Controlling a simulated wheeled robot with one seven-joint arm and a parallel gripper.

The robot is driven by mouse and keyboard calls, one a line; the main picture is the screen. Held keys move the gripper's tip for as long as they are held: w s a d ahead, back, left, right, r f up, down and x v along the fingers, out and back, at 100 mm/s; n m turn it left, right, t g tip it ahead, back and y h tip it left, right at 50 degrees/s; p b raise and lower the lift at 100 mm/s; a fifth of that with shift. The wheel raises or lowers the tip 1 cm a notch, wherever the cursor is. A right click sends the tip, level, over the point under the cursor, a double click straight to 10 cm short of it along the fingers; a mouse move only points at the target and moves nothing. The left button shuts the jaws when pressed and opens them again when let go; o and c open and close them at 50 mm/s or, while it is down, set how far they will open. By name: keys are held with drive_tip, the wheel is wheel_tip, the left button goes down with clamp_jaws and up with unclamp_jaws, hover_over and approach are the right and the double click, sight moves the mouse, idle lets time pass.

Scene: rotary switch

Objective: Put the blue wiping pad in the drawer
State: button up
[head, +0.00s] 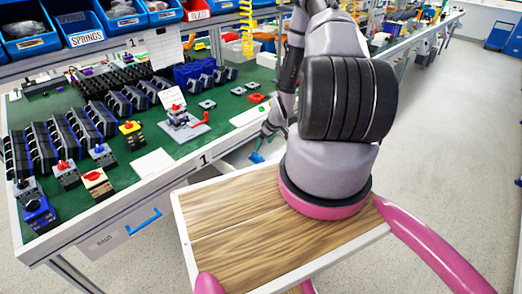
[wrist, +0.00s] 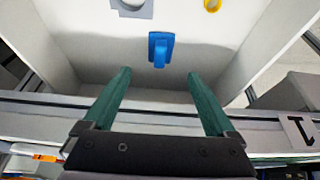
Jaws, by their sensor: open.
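The blue wiping pad (wrist: 160,42), with a raised blue grip, lies on the pale floor of an open white drawer (wrist: 90,45) in the wrist view. My gripper (wrist: 159,77) is open, with its two green fingers apart and nothing between them. The pad is beyond the fingertips, roughly centred between them, and not touched. In the head view my gripper (head: 258,156) points down over the open drawer (head: 238,160) at the bench front.
A grey part with a round hole (wrist: 132,8) and a yellow ring (wrist: 212,5) also lie in the drawer. A closed drawer with a blue handle (head: 144,222) is to the left. The green bench top (head: 228,112) holds switches and several dark bins.

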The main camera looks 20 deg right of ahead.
drive_tip(key=w+d+r+m+h, duration=0.1)
drive_tip(key=w+r+h, duration=0.15)
drive_tip(key=r, duration=1.95)
drive_tip(key=s+a+r+m, duration=0.1)
drive_tip(key=a+r, duration=0.1)
drive_tip(key=r, duration=0.7)
drive_tip(key=s+a+r+m, duration=0.1)
drive_tip(key=a+r+m, duration=0.1)
drive_tip(key=r, duration=0.6)
drive_tip(key=s+a+r+m+t, duration=0.2)
drive_tip(key=s+a+r, duration=0.3)
drive_tip(key=s+r, duration=0.7)
drive_tip(key=s+a+r+m+y, duration=0.1)
drive_tip(key=s+a+r, duration=0.2)
drive_tip(key=s+r, duration=0.2)
drive_tip(key=s+a+r+m+y, duration=0.1)
drive_tip(key=s+a+r+y, duration=0.1)
drive_tip(key=s, duration=0.5)
wheel_tip(320, 180, up, 3)
drive_tip(key=shift+s+a+f+t, duration=0.15)
drive_tip(key=shift+s+a+t, duration=0.2)
drive_tip(key=shift+a, duration=0.5)
